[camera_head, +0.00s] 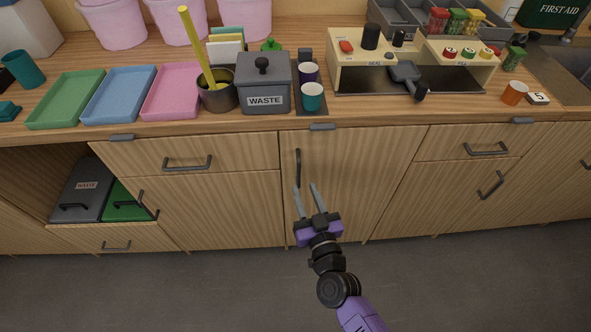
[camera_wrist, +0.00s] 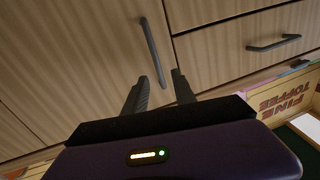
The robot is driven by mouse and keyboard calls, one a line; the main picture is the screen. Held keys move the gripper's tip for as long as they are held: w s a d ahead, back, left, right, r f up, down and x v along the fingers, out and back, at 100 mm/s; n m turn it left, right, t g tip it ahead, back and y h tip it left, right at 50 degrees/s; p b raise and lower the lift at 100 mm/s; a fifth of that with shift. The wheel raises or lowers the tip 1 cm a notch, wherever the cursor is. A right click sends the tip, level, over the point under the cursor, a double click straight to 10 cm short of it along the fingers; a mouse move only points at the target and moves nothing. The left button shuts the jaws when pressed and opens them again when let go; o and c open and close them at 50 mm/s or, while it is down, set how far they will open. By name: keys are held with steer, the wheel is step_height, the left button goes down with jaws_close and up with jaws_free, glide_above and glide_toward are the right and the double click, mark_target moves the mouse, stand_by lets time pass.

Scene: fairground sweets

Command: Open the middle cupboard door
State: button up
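The middle cupboard door (camera_head: 350,180) is light wood and closed, flush with the cabinet front. Its dark upright bar handle (camera_head: 298,168) is near the door's left edge. My gripper (camera_head: 305,187) is in front of the door, at the lower part of the handle, with its fingers apart. In the wrist view the handle (camera_wrist: 153,50) runs towards my open gripper (camera_wrist: 160,76), and its near end appears between the two fingertips. Nothing is held. I cannot tell the remaining depth between fingers and handle.
A drawer (camera_head: 230,152) with a bar handle sits left of the door, and another drawer (camera_head: 470,143) to the right. The counter above holds trays (camera_head: 120,93), a waste bin (camera_head: 264,85) and a sealing machine (camera_head: 350,75). The grey floor (camera_head: 200,290) in front is clear.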

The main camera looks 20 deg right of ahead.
mark_target(299, 172)
steer(key=w, duration=0.5)
steer(key=w+d+b, duration=0.1)
steer(key=w, duration=0.1)
steer(key=shift+w+r, duration=0.15)
steer(key=shift+w, duration=0.2)
steer(key=shift+d, duration=0.1)
steer(key=shift+c, duration=0.2)
jaws_close()
stand_by(1.0)
